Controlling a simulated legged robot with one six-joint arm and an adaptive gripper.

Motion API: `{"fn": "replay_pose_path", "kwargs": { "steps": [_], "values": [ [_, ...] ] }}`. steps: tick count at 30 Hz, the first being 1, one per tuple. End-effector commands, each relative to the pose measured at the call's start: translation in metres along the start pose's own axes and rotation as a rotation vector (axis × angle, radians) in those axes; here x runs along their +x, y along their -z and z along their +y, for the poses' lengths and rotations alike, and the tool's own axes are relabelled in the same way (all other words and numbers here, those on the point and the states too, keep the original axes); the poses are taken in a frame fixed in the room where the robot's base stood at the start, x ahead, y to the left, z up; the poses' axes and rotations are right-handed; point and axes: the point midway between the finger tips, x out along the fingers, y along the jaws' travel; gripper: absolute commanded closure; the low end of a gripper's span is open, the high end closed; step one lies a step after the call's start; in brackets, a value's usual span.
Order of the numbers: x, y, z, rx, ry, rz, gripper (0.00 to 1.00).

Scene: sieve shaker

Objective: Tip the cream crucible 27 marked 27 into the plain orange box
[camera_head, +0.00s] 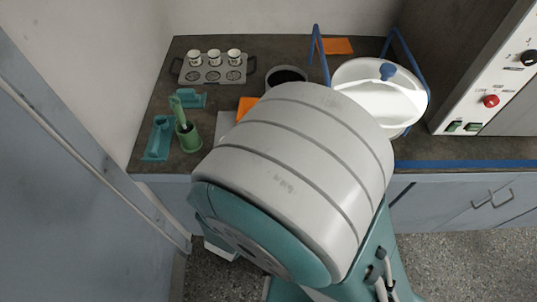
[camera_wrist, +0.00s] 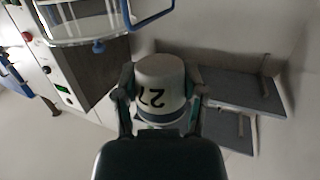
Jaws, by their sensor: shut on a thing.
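In the wrist view, my gripper (camera_wrist: 160,103) is shut on the cream crucible 27 (camera_wrist: 155,75), with a finger on either side. Its black 27 looks upside down in this picture, and a blue-grey band shows below the number. Its contents are not visible. In the head view, my arm hides the gripper and this crucible. An orange thing (camera_head: 246,106) shows partly past my arm, beside a grey surface. A flat-looking orange thing (camera_head: 338,46) lies at the back of the bench. I cannot tell which is the plain orange box.
A grey rack (camera_head: 213,76) at the back left holds three cream crucibles. A dark-filled bowl (camera_head: 287,77) and a white sieve pan (camera_head: 385,103) with blue bars stand behind my arm. A green pot (camera_head: 188,139) and teal tray (camera_head: 159,140) stand left. A control panel (camera_head: 487,85) is at right.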

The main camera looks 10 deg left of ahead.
Motion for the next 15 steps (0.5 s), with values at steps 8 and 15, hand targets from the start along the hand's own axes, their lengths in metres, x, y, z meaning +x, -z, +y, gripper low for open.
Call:
{"fn": "replay_pose_path", "kwargs": {
  "steps": [8,15],
  "values": [
    [0.021,0.006,-0.007,-0.001,0.053,-0.001,0.94],
    [0.038,0.007,-0.023,-0.012,0.101,-0.002,0.94]
  ]
}}
